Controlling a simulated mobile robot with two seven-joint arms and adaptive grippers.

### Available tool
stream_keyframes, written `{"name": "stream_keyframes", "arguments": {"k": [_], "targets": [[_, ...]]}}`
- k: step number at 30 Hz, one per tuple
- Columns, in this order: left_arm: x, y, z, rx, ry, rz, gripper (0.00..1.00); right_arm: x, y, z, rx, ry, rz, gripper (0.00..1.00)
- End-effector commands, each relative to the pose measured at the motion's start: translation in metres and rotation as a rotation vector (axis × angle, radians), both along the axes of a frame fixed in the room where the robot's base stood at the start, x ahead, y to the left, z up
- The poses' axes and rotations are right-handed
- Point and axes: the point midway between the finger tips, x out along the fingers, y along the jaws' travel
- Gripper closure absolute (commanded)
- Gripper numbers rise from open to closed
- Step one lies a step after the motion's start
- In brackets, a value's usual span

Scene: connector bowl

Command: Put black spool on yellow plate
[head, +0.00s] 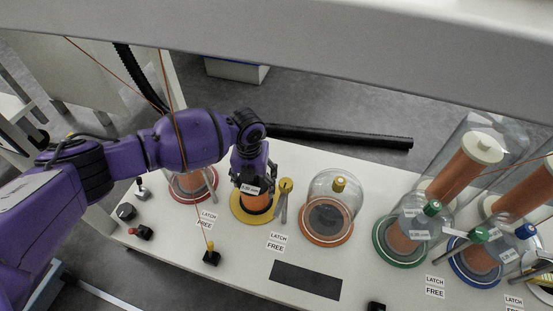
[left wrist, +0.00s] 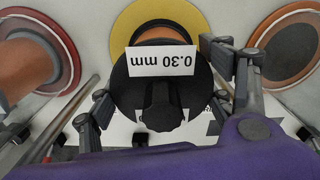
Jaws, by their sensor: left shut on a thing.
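The black spool (head: 256,203) has an orange winding and a white "0.30 mm" label. My left gripper (head: 249,177) is shut on its top and holds it upright over the yellow plate (head: 238,212). In the left wrist view the spool's black top flange (left wrist: 135,92) and knob sit between the fingers of the left gripper (left wrist: 163,100), with part of the yellow plate (left wrist: 126,28) behind it. The lower flange looks within the plate's ring; I cannot tell whether it touches. My right gripper is not in view.
A yellow-capped post (head: 285,187) stands close at the plate's right. A red-rimmed plate (head: 180,194) lies left and a domed orange-rimmed plate (head: 326,240) right. Clear-covered spool stations, including a green plate (head: 379,248), fill the right. A dark rectangle (head: 306,279) lies in front.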

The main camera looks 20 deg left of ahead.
Motion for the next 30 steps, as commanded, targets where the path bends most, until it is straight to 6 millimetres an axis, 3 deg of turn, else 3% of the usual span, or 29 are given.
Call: {"name": "stream_keyframes", "arguments": {"k": [2,3,7,20,23,30], "targets": [[0.001,-0.001,-0.001,-0.002,-0.002,0.001,0.89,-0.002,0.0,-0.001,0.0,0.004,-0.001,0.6],[-0.001,0.0,-0.003,0.0,0.002,0.001,0.23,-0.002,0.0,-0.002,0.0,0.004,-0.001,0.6],[-0.001,0.0,-0.003,0.0,0.002,0.0,0.07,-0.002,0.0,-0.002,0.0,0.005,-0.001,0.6],[-0.001,0.0,0.003,0.0,0.0,0.0,0.07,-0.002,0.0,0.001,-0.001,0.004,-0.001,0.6],[0.0,0.001,0.017,0.001,-0.001,0.001,0.07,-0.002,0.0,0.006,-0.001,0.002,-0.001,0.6],[0.0,0.0,0.072,0.0,-0.003,0.0,0.07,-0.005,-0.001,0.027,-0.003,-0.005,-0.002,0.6]]}}
